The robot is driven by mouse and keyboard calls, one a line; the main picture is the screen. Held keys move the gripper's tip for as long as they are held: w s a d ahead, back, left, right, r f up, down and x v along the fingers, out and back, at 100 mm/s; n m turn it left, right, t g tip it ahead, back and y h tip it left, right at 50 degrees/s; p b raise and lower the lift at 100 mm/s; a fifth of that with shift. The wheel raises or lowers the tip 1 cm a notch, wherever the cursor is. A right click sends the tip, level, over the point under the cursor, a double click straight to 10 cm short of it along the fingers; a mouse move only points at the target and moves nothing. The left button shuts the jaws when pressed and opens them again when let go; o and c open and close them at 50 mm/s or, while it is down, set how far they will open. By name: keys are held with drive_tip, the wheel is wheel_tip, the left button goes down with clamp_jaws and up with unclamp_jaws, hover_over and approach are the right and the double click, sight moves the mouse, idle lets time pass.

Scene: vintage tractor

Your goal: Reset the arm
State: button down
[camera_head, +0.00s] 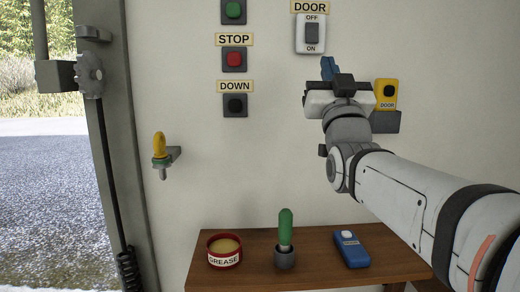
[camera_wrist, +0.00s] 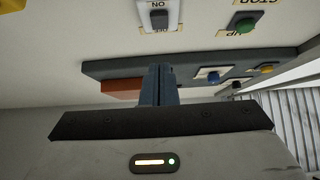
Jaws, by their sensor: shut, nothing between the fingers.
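My gripper (camera_head: 328,68) is raised in front of the wall, with its blue fingers pointing up just below and right of the DOOR switch in the head view. In the wrist view my gripper (camera_wrist: 158,85) shows its blue fingers close together with nothing held. The white DOOR switch (camera_head: 311,34) with a dark rocker also shows upside down in the wrist view (camera_wrist: 160,15), beyond the fingertips. My arm reaches in from the lower right, bent at the wrist.
A yellow DOOR box (camera_head: 386,94) is right of my gripper. STOP (camera_head: 234,59) and DOWN (camera_head: 235,105) buttons and a yellow-topped hook (camera_head: 159,147) are on the wall. Below, a wooden bench (camera_head: 318,260) holds a grease tin (camera_head: 224,251), green-handled tool (camera_head: 285,227) and blue device (camera_head: 351,249).

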wheel_tip(320, 180, down, 20)
drive_tip(key=g+p, duration=0.6)
drive_tip(key=g, duration=0.6)
drive_tip(key=s+f+g+p, duration=0.5)
drive_tip(key=s+f+g, duration=0.6)
drive_tip(key=s+f, duration=0.5)
drive_tip(key=s, duration=0.3)
drive_tip(key=shift+s+d+g, duration=0.25)
drive_tip(key=shift+s+g, duration=0.15)
